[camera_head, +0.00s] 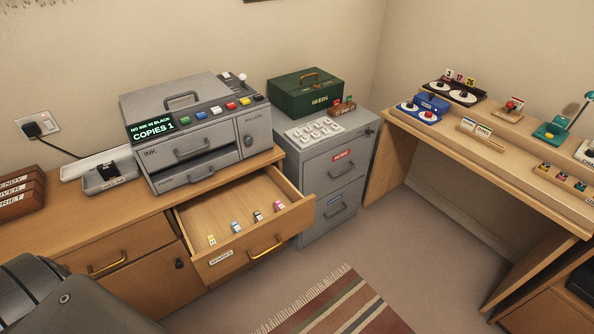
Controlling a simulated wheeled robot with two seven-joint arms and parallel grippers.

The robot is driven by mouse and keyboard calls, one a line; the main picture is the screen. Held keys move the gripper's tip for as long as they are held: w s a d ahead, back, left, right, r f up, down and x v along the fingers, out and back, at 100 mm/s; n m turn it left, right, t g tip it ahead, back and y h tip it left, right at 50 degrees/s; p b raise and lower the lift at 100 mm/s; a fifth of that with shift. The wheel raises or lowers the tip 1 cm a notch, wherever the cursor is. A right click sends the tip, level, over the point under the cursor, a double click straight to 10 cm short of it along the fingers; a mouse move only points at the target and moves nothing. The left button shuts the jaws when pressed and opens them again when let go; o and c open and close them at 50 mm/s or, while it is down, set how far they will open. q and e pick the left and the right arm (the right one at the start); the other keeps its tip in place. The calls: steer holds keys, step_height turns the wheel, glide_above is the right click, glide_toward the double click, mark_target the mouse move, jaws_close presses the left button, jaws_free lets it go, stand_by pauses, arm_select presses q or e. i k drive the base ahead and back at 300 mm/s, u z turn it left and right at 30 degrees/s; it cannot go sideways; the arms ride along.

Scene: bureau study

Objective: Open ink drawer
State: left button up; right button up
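The ink drawer (166,158) is the front panel marked INK on the grey copier (168,101), with a bar handle (192,149). Its front looks flush with the copier body, so it appears closed. The copier's screen (152,128) reads "NO INK IN BLACK" and "COPIES 1". Below the ink drawer is a second grey front with its own handle (200,175). Neither of my grippers is in view; only a dark grey part of my own body shows at the bottom left.
A wooden drawer (190,219) below the copier is pulled out, with several small coloured cartridges inside; it juts into the space before the copier. A grey filing cabinet (346,165) stands to the right, with a green box (305,97) on top. A striped rug (345,305) lies on open floor.

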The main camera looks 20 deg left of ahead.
mark_target(165, 153)
steer(key=k, duration=0.5)
steer(key=u, duration=0.3)
steer(key=i, duration=0.45)
steer(key=u, duration=0.65)
